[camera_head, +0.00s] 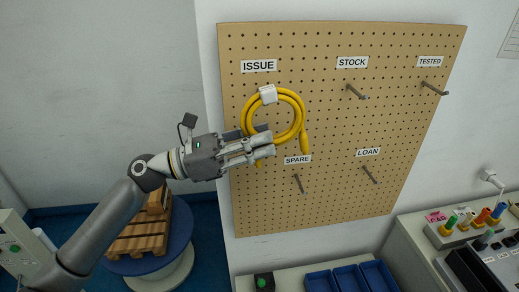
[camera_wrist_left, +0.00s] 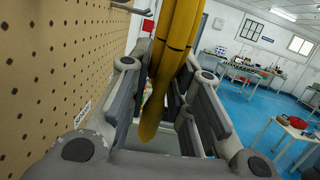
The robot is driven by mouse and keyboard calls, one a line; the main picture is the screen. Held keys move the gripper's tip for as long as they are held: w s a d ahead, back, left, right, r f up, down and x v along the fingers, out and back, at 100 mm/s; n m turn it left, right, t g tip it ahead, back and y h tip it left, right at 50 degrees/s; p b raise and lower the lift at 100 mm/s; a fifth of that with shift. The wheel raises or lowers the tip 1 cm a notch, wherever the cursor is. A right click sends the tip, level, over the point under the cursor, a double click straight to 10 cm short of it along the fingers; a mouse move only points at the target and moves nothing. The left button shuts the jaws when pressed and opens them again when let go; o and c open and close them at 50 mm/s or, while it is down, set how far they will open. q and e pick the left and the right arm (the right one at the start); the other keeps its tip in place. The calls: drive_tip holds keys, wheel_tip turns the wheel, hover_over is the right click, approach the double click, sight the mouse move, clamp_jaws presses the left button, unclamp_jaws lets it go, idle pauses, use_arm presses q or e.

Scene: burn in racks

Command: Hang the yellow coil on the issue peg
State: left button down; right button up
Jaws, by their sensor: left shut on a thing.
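The yellow coil (camera_head: 301,112) is a looped cable with a white band (camera_head: 268,94) at its top and a loose end hanging at its right. My left gripper (camera_head: 262,145) is shut on the lower part of the coil, in front of the pegboard below the ISSUE label (camera_head: 258,66). The coil (camera_wrist_left: 176,45) rises between the fingers of the left gripper (camera_wrist_left: 165,74) in the left wrist view. The issue peg is not seen in the head view; the coil, its band or the gripper may cover it. I cannot tell whether the coil touches it.
The pegboard (camera_head: 400,120) has bare pegs under STOCK (camera_head: 356,92), TESTED (camera_head: 434,89), SPARE (camera_head: 299,184) and LOAN (camera_head: 370,175). Blue bins (camera_head: 350,279) stand below the board. A grey peg (camera_wrist_left: 130,8) shows at the top of the left wrist view.

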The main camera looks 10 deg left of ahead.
use_arm(q)
drive_tip(key=w+a+f+b, duration=0.2)
drive_tip(key=w+b, duration=0.1)
drive_tip(key=w, duration=0.3)
drive_tip(key=shift+w+a+b, duration=0.25)
drive_tip(key=shift+a+b, duration=0.05)
drive_tip(key=shift+b, duration=0.05)
idle(0.5)
idle(0.5)
drive_tip(key=c, duration=1.2)
unclamp_jaws()
drive_tip(key=shift+c, duration=0.2)
drive_tip(key=shift+f, duration=0.1)
